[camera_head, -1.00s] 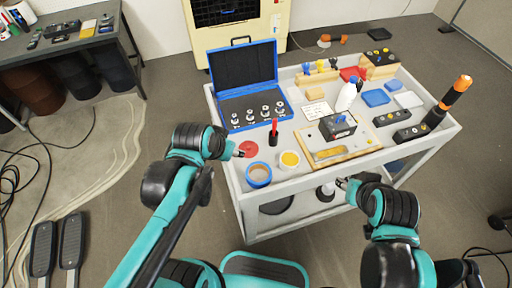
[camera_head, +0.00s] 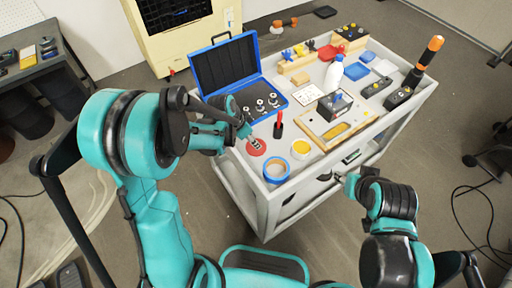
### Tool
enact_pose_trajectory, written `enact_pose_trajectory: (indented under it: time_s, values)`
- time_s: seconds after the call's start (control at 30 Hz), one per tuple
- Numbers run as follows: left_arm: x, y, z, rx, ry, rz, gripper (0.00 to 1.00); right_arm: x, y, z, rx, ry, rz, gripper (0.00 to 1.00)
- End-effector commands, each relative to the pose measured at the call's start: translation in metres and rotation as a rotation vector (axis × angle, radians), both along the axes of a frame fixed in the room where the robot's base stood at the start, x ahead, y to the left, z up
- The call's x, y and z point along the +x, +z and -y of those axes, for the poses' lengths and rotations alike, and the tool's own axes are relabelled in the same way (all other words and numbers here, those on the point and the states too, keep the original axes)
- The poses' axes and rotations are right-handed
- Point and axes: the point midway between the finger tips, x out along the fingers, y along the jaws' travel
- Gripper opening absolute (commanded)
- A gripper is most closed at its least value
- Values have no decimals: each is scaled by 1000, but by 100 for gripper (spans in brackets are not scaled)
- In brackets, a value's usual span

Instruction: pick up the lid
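A flat red disc, which looks like the lid (camera_head: 257,150), lies on the cart top near its front left corner. My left gripper (camera_head: 250,138) is right above the disc and covers part of it. Its fingers are too small to tell whether they touch the disc or are open. A blue-rimmed round container (camera_head: 277,171) stands just in front of the disc, and a white jar with yellow content (camera_head: 301,144) stands to its right. My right gripper (camera_head: 340,178) hangs beside the cart's front edge, away from the disc; its fingers are unclear.
An open blue case (camera_head: 226,64) with metal parts stands behind the disc. A red-and-black upright tool (camera_head: 278,124) is close to the right of my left gripper. A wooden tray with a dark box (camera_head: 335,105) is further right. The cart's raised rim (camera_head: 240,178) runs along the front.

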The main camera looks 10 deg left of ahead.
Motion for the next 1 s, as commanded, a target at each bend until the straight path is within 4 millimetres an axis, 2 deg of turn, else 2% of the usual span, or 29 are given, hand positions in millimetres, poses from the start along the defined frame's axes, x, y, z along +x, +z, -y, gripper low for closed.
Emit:
enact_pose_trajectory:
  time_s: [0.33,0.57,0.63,0.73,0.77,1.0]
  values:
    - [16,-45,8,0,1,0,46,0,-25,0,0,0,0,41]
    - [17,-46,9,0,2,0,46,0,-24,0,0,0,0,41]
    - [17,-45,9,0,2,0,32,0,-24,0,0,0,0,41]
    - [17,-45,9,0,2,0,6,0,-24,0,0,0,0,41]
    - [17,-45,9,0,2,0,1,0,-24,0,0,0,0,41]
    - [17,-45,9,0,2,0,1,0,-24,0,0,0,0,41]
